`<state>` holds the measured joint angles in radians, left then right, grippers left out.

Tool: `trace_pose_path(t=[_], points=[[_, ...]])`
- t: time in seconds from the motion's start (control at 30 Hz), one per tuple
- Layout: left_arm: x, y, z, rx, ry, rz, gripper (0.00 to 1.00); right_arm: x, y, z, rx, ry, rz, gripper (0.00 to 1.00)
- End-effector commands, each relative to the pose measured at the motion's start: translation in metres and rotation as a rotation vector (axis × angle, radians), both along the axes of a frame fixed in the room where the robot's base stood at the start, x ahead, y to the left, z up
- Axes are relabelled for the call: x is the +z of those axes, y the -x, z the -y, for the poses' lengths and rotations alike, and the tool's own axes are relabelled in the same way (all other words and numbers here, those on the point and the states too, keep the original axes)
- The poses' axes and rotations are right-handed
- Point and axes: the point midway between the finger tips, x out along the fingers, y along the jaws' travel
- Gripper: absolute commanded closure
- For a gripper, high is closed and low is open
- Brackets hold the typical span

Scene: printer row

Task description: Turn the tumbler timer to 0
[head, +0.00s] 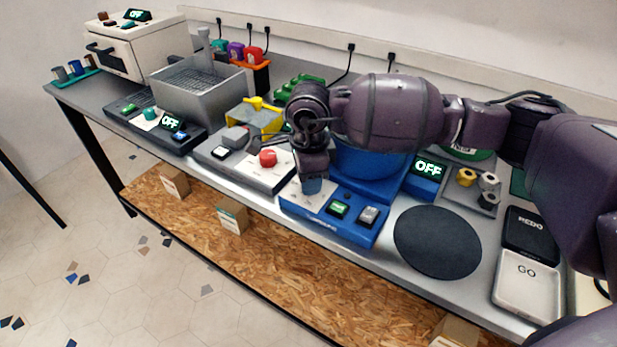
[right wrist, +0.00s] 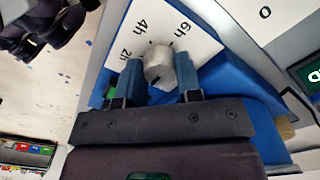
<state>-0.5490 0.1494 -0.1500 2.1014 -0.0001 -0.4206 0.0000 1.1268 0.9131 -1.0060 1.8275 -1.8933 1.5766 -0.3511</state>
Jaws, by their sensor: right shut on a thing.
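The tumbler is the blue machine (head: 365,188), with a blue front panel that carries a white timer plate, a green button (head: 338,208) and a grey switch (head: 368,214). In the right wrist view the timer knob (right wrist: 157,62) is grey, on a white plate (right wrist: 200,38) marked 2h, 4h and 6h. My right gripper (right wrist: 160,78) is shut on this knob, one finger on each side. In the head view my right gripper (head: 312,186) comes down over the plate and hides the knob. I cannot tell the knob's exact setting. My left gripper is out of view.
A green OFF display (head: 428,168) stands right of the tumbler. A grey unit with a red knob (head: 268,158) is close on the left. A black round pad (head: 437,242) and a GO button (head: 527,285) lie to the right. The bench's front edge runs just below the panel.

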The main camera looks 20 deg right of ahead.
Motion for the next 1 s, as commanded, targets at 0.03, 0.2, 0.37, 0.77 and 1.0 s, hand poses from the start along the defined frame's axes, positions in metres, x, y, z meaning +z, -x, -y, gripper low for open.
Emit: trace_pose_path(t=[0.03,0.2,0.37,0.77,1.0], points=[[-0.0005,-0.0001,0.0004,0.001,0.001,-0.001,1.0,-0.0001,-0.0003,0.0002,0.01,0.0,0.001,0.91],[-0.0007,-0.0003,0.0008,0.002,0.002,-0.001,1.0,0.0004,-0.0003,0.0,0.029,0.0,0.001,0.91],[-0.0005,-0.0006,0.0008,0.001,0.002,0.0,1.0,0.0006,-0.0003,-0.0001,0.032,0.0,0.002,0.91],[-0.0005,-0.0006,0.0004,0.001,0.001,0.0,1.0,0.0005,-0.0002,-0.0001,0.031,0.0,0.001,0.42],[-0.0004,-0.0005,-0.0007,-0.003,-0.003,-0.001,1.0,0.001,-0.0001,-0.0001,0.03,0.0,0.001,0.42]])
